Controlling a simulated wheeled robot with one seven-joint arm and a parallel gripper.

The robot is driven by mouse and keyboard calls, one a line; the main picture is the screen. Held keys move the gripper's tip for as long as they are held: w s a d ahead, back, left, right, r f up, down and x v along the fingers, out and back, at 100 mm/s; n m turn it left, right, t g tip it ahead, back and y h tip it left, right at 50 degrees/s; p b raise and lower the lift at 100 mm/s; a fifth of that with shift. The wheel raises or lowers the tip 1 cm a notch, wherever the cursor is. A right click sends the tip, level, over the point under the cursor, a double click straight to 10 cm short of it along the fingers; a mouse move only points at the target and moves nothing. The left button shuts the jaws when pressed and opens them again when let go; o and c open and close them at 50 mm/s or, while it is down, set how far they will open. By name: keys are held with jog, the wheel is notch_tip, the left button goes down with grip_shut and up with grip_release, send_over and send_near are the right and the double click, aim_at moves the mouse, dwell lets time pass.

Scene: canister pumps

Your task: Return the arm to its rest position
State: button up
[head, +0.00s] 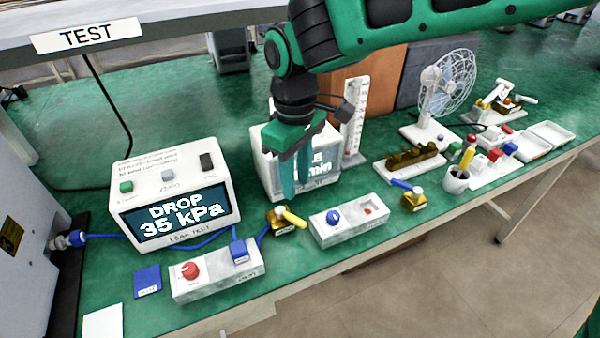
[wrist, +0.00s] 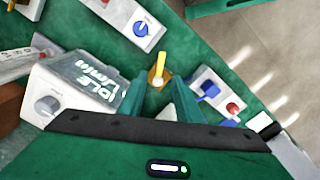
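My gripper (head: 290,190) hangs from my green arm over the middle of the bench, fingers pointing down. In the head view it is in front of the white box with the flow display (head: 318,172) and hides part of it. In the wrist view the two teal fingers (wrist: 160,105) stand apart with nothing held between them.
The leak test box (head: 175,195) reading DROP 35 kPa stands left, with blue hose. A block with a red knob (head: 215,278) and one with a blue knob (head: 350,220) line the front. A ruler stand (head: 354,125) and a fan (head: 445,85) stand behind and right.

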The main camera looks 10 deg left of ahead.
jog(key=w+d+r+m, duration=0.1)
jog(key=w+d+m, duration=0.15)
jog(key=d, duration=0.75)
jog(key=w+d+r+m+h, duration=0.1)
jog(key=d+m, duration=0.2)
jog(key=d, duration=0.7)
jog(key=w+d+r+m, duration=0.1)
jog(key=d+m, duration=0.2)
jog(key=d, duration=0.6)
jog(key=s+d+m, duration=0.3)
jog(key=s+d, duration=0.1)
jog(key=d, duration=0.3)
jog(key=s+d+m, duration=0.3)
jog(key=d, duration=0.5)
jog(key=s+d+f+m, duration=0.1)
jog(key=s+d+m, duration=0.1)
jog(key=s+d, duration=0.2)
jog(key=s+d+f+m+y, duration=0.1)
jog(key=s+d+f+m, duration=0.1)
jog(key=s, duration=0.7)
jog(key=shift+d+m, duration=0.75)
jog(key=shift+d, duration=0.1)
jog(key=shift+w+f, duration=0.2)
jog(key=shift+w, duration=0.45)
